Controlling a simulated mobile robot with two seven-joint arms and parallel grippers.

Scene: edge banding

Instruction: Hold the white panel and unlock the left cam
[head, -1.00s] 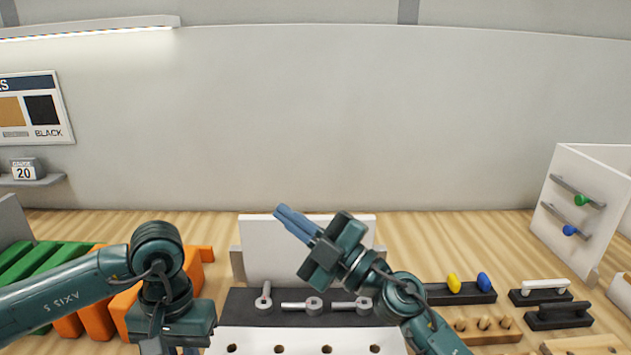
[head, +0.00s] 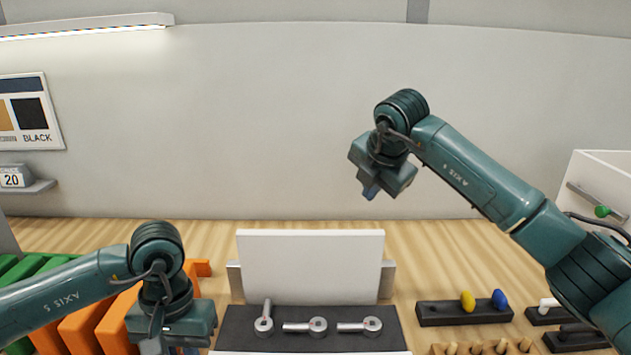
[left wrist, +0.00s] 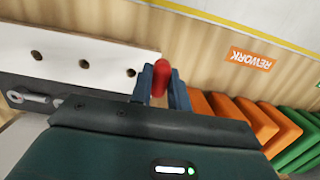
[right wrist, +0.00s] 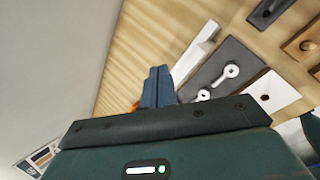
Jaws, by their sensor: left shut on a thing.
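A white panel (head: 310,265) stands upright at the back of a dark plate (head: 230,342). Three metal cams lie on the plate. The left cam (head: 264,324) has its lever pointing away from me; the middle cam (head: 318,327) and right cam (head: 372,327) have levers pointing left. My left gripper (left wrist: 163,85) is shut on a red knob (left wrist: 161,74) beside a flat white board with holes (left wrist: 70,62). My right gripper (head: 371,191) is raised above and right of the upright panel. Its fingers (right wrist: 158,86) are together, with nothing seen between them.
Orange panels (head: 85,325) and green ones stand at the left. At right are a dark holder with yellow and blue knobs (head: 468,300), a wooden peg rack (head: 483,347) and a white cabinet (head: 600,165). The air around the right gripper is clear.

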